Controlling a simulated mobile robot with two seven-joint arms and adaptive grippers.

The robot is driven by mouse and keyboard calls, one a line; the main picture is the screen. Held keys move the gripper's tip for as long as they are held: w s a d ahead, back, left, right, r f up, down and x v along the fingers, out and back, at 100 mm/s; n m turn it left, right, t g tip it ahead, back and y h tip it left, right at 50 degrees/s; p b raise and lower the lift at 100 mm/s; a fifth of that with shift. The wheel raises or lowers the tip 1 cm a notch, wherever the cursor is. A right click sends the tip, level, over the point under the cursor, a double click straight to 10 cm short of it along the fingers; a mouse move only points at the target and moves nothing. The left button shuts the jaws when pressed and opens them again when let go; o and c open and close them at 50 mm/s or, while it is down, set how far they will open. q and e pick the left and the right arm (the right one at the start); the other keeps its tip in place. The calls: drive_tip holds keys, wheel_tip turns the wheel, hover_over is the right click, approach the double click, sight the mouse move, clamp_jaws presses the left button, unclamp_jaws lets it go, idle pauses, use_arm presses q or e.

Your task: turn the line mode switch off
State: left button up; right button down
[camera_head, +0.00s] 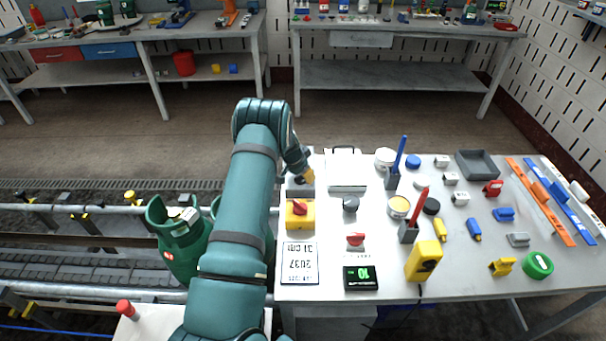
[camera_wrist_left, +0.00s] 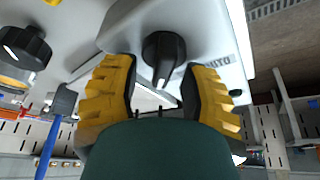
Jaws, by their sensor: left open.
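The line mode switch shows in the left wrist view as a black rotary knob (camera_wrist_left: 163,52) with a white pointer mark, on a light grey box with partly hidden lettering beside it. The pointer faces down in that picture, toward my gripper. My left gripper (camera_wrist_left: 162,72) is open, its yellow ribbed fingers on either side of the knob; I cannot tell whether they touch it. In the head view my left gripper (camera_head: 308,175) is over the grey switch box (camera_head: 300,190) at the table's left edge, and the arm and gripper hide the knob. My right gripper is not in view.
A yellow box with a red knob (camera_head: 299,210) stands just in front of the grey box. Pen holders, cans and small blocks crowd the table. A green gas cylinder (camera_head: 183,240) stands at left.

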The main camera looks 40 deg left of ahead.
use_arm(q)
clamp_jaws()
drive_tip(key=shift+n, duration=0.3)
drive_tip(key=shift+a+n+y+b, duration=0.1)
drive_tip(key=shift+n+y+b, duration=0.3)
drive_tip(key=shift+n+b, duration=0.2)
drive_tip(key=shift+n+y, duration=0.3)
drive_tip(key=shift+n, duration=0.5)
drive_tip(key=shift+s+a+n+y, duration=0.15)
drive_tip(key=shift+n+y, duration=0.25)
drive_tip(key=shift+n, duration=0.8)
drive_tip(key=shift+a+n+g+y, duration=0.2)
drive_tip(key=shift+n+g+y, duration=0.35)
drive_tip(key=shift+n, duration=0.95)
drive_tip(key=shift+s, duration=0.1)
